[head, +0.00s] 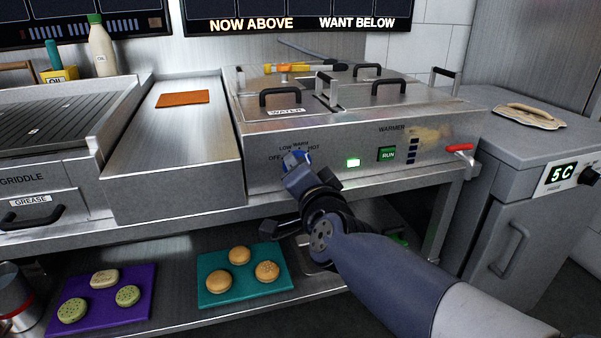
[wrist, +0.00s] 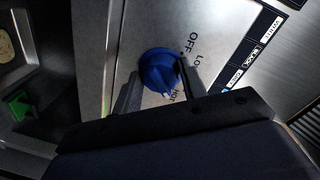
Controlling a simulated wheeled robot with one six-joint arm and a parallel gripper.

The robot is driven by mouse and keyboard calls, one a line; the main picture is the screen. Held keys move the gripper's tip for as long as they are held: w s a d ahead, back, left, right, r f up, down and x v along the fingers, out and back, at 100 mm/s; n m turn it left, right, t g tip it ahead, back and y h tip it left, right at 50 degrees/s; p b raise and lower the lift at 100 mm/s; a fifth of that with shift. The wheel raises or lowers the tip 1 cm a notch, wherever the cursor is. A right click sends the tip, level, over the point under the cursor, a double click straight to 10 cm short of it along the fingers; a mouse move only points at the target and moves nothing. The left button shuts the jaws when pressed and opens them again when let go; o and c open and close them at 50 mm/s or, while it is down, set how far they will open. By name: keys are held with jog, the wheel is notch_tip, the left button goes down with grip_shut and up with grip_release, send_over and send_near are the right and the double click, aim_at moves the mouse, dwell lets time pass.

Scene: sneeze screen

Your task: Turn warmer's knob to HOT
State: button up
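The warmer (head: 350,130) is a steel counter unit with a front panel. Its blue knob (wrist: 158,70) shows in the wrist view, with OFF, LOW and HOT lettering around its right side. A small white mark on the knob shows at its lower edge, close to the HOT lettering. My gripper (wrist: 160,72) has one dark finger on each side of the knob, with little or no gap; I cannot tell whether they press on it. In the head view my gripper (head: 296,160) is at the panel and hides most of the knob.
Black lid handles (head: 280,95) stand on top. Below, a shelf holds a teal board (head: 217,287) with buns and a purple board (head: 140,312).

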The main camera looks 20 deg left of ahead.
jog(key=o, duration=0.4)
jog(key=p+v, duration=0.4)
jog(key=v, duration=0.6)
jog(key=shift+s+d, duration=0.2)
jog(key=shift+s, duration=0.15)
jog(key=b+x, duration=0.4)
jog(key=x, duration=0.6)
jog(key=shift+w+a, duration=0.2)
jog(key=shift+w, duration=0.15)
